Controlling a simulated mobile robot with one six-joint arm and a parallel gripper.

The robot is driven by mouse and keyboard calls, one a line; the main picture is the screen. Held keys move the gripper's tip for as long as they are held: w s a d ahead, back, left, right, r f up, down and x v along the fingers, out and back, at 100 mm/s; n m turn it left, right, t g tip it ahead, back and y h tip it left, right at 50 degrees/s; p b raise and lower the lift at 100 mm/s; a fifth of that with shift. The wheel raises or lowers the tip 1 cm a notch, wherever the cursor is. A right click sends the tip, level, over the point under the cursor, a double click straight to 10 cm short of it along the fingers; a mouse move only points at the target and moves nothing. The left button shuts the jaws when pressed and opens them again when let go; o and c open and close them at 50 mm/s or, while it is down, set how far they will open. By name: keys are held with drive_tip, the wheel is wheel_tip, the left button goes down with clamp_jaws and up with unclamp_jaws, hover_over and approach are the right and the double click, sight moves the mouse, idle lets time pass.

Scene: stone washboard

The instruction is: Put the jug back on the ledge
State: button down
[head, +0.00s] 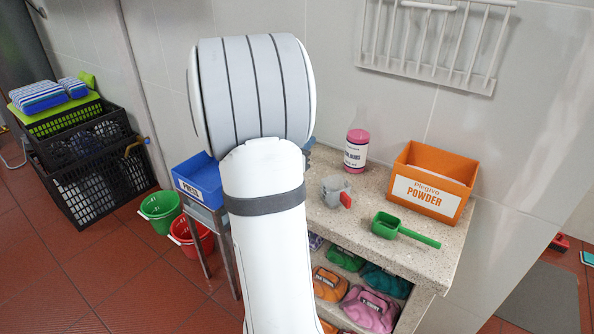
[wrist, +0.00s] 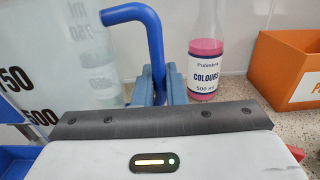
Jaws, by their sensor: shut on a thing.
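A large clear jug (wrist: 75,65) with dark volume marks and a blue handle (wrist: 150,35) fills the left of the wrist view. My gripper (wrist: 160,88) is shut on the lower part of that handle. In the head view my own arm hides the jug and nearly all of the gripper. The speckled stone ledge (head: 395,255) is right of my arm, and a bit of its top (wrist: 235,92) shows in the wrist view. I cannot tell whether the jug touches anything below it.
On the ledge stand a pink bottle (head: 357,150), a grey cup with a red handle (head: 334,190), a green scoop (head: 386,226) and an orange powder box (head: 428,192). A blue tray (head: 196,180) is to the left. Coloured bundles lie on the shelf below.

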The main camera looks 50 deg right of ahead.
drive_tip(key=shift+f+b, duration=0.55)
drive_tip(key=shift+f, duration=2.45)
drive_tip(key=shift+f, duration=0.2)
drive_tip(key=c, duration=1.5)
unclamp_jaws()
drive_tip(key=shift+r, duration=0.15)
